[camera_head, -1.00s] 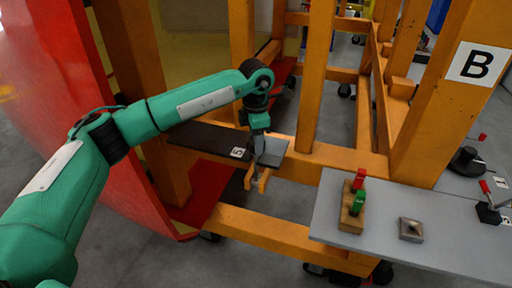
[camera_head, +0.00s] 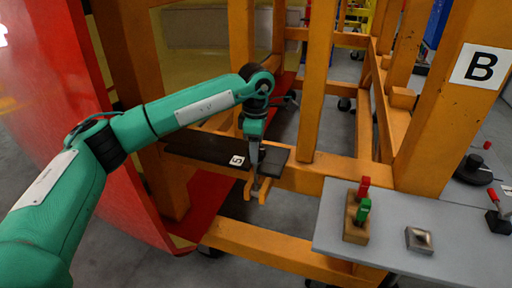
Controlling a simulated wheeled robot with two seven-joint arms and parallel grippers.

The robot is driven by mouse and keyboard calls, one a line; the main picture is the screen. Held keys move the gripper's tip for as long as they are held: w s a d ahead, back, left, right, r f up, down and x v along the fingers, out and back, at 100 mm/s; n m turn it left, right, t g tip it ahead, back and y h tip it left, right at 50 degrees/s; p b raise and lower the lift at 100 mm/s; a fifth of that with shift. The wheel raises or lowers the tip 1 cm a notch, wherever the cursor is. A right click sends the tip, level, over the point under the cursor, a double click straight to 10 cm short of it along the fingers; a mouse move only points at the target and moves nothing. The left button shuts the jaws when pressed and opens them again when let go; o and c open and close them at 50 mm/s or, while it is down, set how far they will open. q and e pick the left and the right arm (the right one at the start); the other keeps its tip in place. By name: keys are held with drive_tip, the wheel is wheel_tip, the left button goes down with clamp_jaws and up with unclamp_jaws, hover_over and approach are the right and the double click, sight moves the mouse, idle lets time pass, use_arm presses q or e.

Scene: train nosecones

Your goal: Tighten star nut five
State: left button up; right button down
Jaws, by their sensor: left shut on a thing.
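My left gripper (camera_head: 258,184) points down at the orange frame and is shut at a dark clamp plate (camera_head: 200,148) marked with a white "5" label (camera_head: 237,160). The star nut itself is hidden by the fingers or too small to make out. An orange bracket (camera_head: 251,194) shows just below the fingertips. The plate lies along the orange beam, beside the red nosecone (camera_head: 110,190). My right gripper is not in view.
A grey shelf (camera_head: 465,255) at the lower right holds a wooden block with red and green handles (camera_head: 357,212) and a small square metal piece (camera_head: 419,240). Orange posts, one with a "B" sign (camera_head: 481,65), stand around the arm.

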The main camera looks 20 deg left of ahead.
use_arm(q)
drive_tip(key=shift+r, duration=0.1)
drive_tip(key=o, duration=1)
drive_tip(key=shift+r, duration=0.1)
wheel_tip(320, 180, up, 14)
drive_tip(key=b, duration=0.1)
drive_tip(key=shift+f+b, duration=0.2)
drive_tip(key=shift+b, duration=0.2)
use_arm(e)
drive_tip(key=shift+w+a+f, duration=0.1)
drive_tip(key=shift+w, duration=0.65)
use_arm(q)
drive_tip(key=shift+f, duration=0.1)
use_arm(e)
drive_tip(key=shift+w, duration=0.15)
